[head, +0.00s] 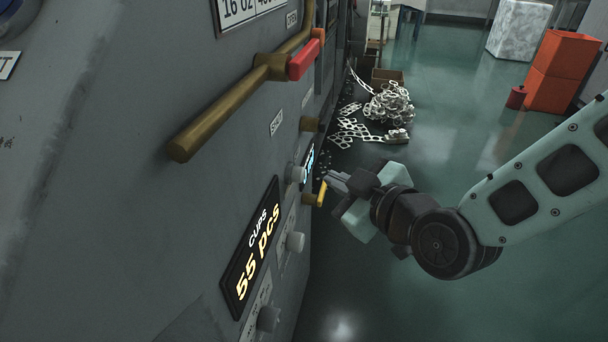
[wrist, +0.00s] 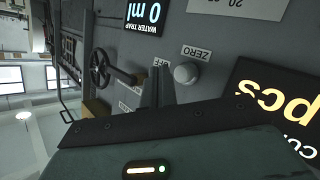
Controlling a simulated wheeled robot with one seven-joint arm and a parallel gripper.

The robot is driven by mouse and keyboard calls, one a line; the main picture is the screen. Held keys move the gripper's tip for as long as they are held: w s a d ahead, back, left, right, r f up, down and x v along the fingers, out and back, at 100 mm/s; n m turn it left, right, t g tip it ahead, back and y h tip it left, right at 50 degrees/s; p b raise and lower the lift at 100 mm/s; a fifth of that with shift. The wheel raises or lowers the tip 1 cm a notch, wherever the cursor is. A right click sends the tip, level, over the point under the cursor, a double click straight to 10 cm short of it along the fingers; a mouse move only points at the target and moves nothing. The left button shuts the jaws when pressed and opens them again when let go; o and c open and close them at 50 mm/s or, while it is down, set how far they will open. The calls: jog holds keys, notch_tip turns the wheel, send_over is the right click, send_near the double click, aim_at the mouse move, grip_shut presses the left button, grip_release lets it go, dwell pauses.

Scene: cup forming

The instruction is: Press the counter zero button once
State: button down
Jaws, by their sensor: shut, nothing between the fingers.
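The counter display (head: 256,246) reads "CUPS 55 pcs" on the grey machine front in the head view. Part of it shows at the right in the wrist view (wrist: 280,100). A round pale button (wrist: 186,73) with a ZERO label (wrist: 196,52) beside it sits between this display and the water trap display. It appears to be the pale button (head: 296,172) above the counter display in the head view. My gripper (head: 332,178) is shut and empty, in front of the panel. In the wrist view its fingertips (wrist: 159,68) appear just left of the button; contact cannot be told.
A yellow handle (head: 321,194) sticks out close to my fingertips. The water trap display (wrist: 154,14) reads 0 ml. A brass rail (head: 220,115) juts out above.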

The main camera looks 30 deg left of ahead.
jog(key=shift+s+a, duration=0.2)
jog(key=shift+a, duration=0.7)
jog(key=shift+a, duration=0.1)
dwell(1.3)
jog(key=shift+s+a, duration=0.1)
jog(key=shift+a, duration=0.2)
jog(key=shift+s+a+b, duration=0.15)
jog(key=shift+a+b, duration=0.15)
jog(key=shift+a, duration=0.2)
dwell(0.7)
dwell(0.4)
jog(key=shift+w+d, duration=0.2)
jog(key=shift+d, duration=0.7)
jog(key=shift+d, duration=0.1)
jog(key=d, duration=0.2)
jog(key=w+d, duration=0.1)
jog(key=d, duration=0.1)
jog(key=shift+w+d, duration=0.1)
jog(key=shift+d, duration=0.2)
